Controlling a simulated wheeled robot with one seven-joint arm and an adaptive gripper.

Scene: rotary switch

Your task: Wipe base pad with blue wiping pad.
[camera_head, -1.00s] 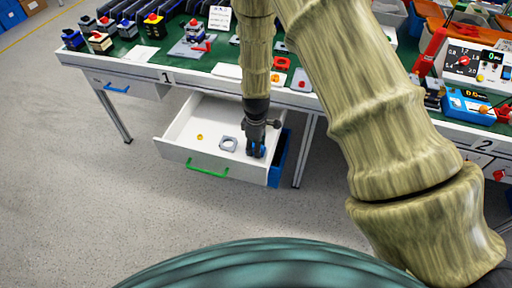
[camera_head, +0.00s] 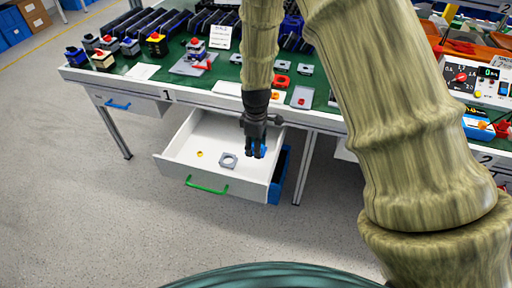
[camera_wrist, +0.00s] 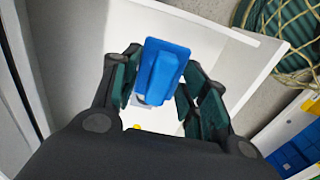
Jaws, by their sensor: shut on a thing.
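My gripper (camera_head: 254,150) is over the right part of the open white drawer (camera_head: 185,140). It is shut on the blue wiping pad (camera_wrist: 163,70), whose raised grip sits between the fingers in the wrist view. In the head view the pad is mostly hidden by the fingers. A grey square piece with a round hole (camera_head: 228,160) lies on the drawer floor, left of the gripper; it may be the base pad. In the wrist view part of a grey piece shows below the blue pad, largely covered by it.
A small yellow ring (camera_head: 199,154) lies in the drawer. The drawer's green handle (camera_head: 207,188) faces the front. A blue bin (camera_head: 279,175) stands right of the drawer. The green-topped table (camera_head: 150,70) above holds several parts.

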